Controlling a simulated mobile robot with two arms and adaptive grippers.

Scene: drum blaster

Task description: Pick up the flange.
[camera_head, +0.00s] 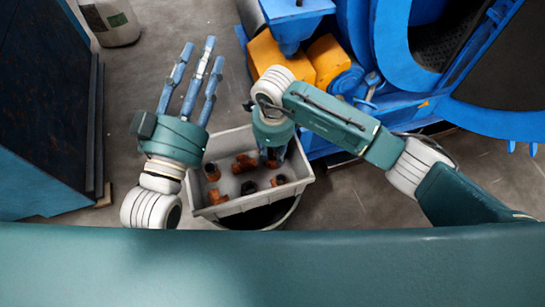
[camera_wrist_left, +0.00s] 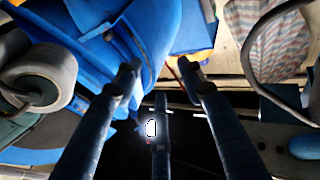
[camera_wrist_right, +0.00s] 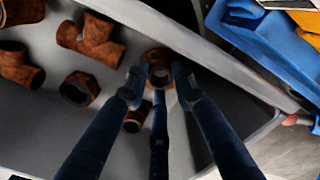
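The flange, a rust-brown ring-shaped piece (camera_wrist_right: 160,58), is near the bin's wall in the right wrist view. My right gripper (camera_wrist_right: 159,84) points down into the bin with its fingertips spread close around the flange; I cannot tell whether they touch it. In the head view my right gripper (camera_head: 274,160) is over the bin's back right part and hides the flange. My left gripper (camera_head: 200,72) is open and empty, its fingers spread above the floor left of the bin. It also shows open in the left wrist view (camera_wrist_left: 160,85).
The grey bin (camera_head: 230,208) holds several other rusty pipe fittings, including a branched one (camera_wrist_right: 92,40) and a short dark-mouthed one (camera_wrist_right: 80,88). Blue machinery (camera_head: 360,40) with yellow blocks (camera_head: 328,60) stands behind and right. A dark blue cabinet (camera_head: 45,110) stands left.

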